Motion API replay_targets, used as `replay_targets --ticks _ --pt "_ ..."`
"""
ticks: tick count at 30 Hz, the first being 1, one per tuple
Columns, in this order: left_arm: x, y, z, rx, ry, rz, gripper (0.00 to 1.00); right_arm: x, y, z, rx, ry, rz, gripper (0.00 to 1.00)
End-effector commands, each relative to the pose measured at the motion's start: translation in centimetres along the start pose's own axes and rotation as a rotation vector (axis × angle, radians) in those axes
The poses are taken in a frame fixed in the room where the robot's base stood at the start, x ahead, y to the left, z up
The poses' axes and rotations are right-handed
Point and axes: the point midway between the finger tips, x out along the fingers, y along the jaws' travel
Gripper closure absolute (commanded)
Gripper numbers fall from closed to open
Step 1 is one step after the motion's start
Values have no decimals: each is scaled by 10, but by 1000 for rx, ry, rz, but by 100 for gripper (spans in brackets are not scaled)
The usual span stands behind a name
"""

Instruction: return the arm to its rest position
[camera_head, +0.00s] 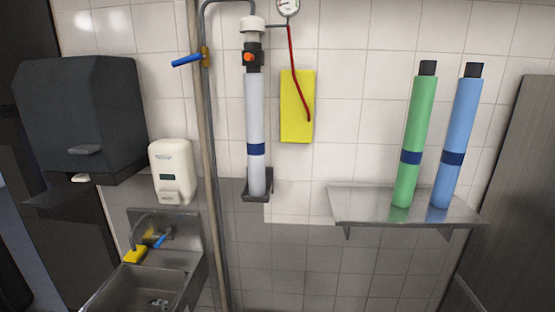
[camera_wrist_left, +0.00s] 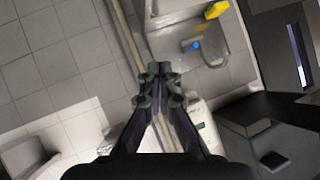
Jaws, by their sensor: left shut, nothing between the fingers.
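My left gripper (camera_wrist_left: 160,80) shows in the left wrist view, reaching up from the bottom middle. Its dark fingers meet at the tips with nothing between them. It hangs in free air in front of the tiled wall and appears to touch nothing. The pale soap dispenser (camera_wrist_left: 197,118) is partly hidden behind it. Neither arm nor gripper is visible in the head view, and my right gripper is in neither view.
A pipe (camera_head: 211,190) runs beside a white filter cylinder (camera_head: 255,110). A shelf (camera_head: 365,205) holds green (camera_head: 415,130) and blue (camera_head: 460,130) cylinders.

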Motion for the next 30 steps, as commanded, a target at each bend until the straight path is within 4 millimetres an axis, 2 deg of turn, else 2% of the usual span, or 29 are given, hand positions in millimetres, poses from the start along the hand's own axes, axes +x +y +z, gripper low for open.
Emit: replay_targets --ticks 1,3,6,12,16,23,26,29,30 --pt "-12 12 27 -13 -84 34 100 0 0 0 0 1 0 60" --pt "-29 26 59 -26 -192 77 100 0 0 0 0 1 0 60" --pt "-54 42 96 -38 -323 131 100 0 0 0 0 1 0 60" --pt "-104 66 151 -51 -538 226 100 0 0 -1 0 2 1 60" --pt "-139 78 179 -54 -662 284 100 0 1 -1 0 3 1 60" --pt "-83 98 236 -55 -694 279 100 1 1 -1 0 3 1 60" --pt "-61 108 268 -57 -709 279 100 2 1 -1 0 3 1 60" --pt "-40 119 308 -59 -728 278 100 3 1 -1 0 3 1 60" --pt "-32 124 327 -59 -736 278 100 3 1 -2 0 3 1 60"
